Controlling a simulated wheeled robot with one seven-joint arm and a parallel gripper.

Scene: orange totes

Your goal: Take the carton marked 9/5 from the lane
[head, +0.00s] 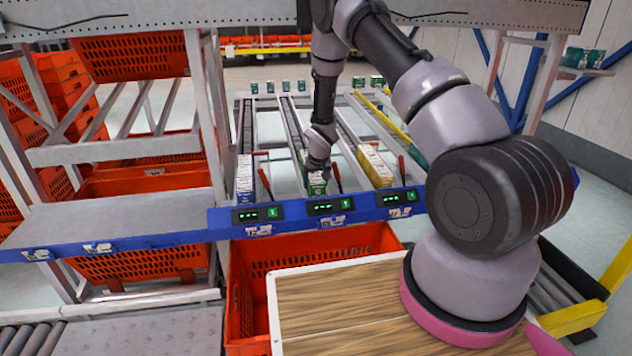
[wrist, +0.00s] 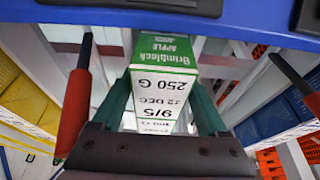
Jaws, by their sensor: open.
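The carton marked 9/5 (wrist: 163,88) is white with a green end reading apple, and 250 G and 12 DEC on its side. In the head view the carton (head: 316,187) stands at the front end of the middle lane, behind the blue rail. My gripper (head: 318,166) is over it from above. In the wrist view my gripper (wrist: 160,108) has one green finger on each side of the carton, jaws open. Whether the fingers touch it cannot be told. The carton's lower part is hidden.
A blue-and-white carton (head: 245,180) fronts the left lane and a yellow one (head: 374,166) the right lane. Red levers stand close on both sides, one (wrist: 77,105) near my gripper. The blue rail (head: 300,217) crosses in front. An orange tote (head: 330,245) is below.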

